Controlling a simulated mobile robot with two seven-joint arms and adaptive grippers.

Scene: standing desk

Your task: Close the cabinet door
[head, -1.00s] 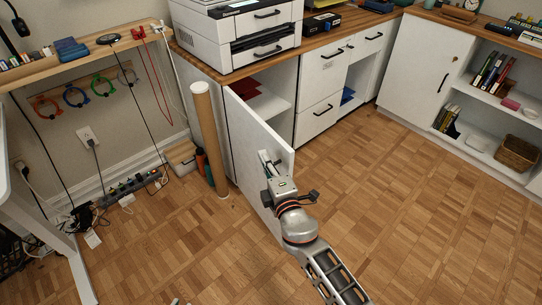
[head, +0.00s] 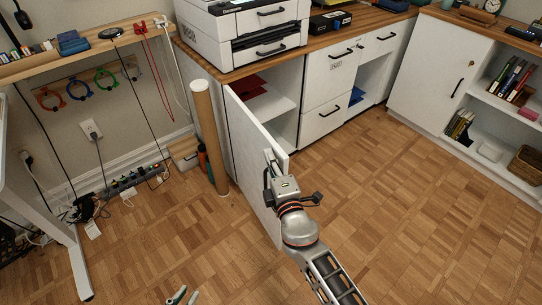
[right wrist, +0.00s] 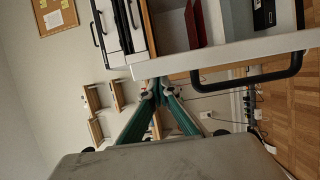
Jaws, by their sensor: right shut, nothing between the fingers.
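The white cabinet door (head: 252,147) stands open below the printer, hinged at its left side and swung out towards me. My right gripper (head: 268,162) is at the door's outer part, near the top corner, with its fingers on or close to the door's face; contact cannot be told. In the right wrist view its teal fingers (right wrist: 157,88) are together and empty, beside the door's edge (right wrist: 225,52) and its black handle (right wrist: 268,75). My left gripper (head: 180,296) shows only its tips at the bottom edge, spread apart and empty.
The open cabinet holds a red item (head: 250,84) on a shelf. A cardboard tube (head: 207,135) stands left of the door. A power strip and cables (head: 130,182) lie by the left wall. The wood floor (head: 390,215) right of the door is clear.

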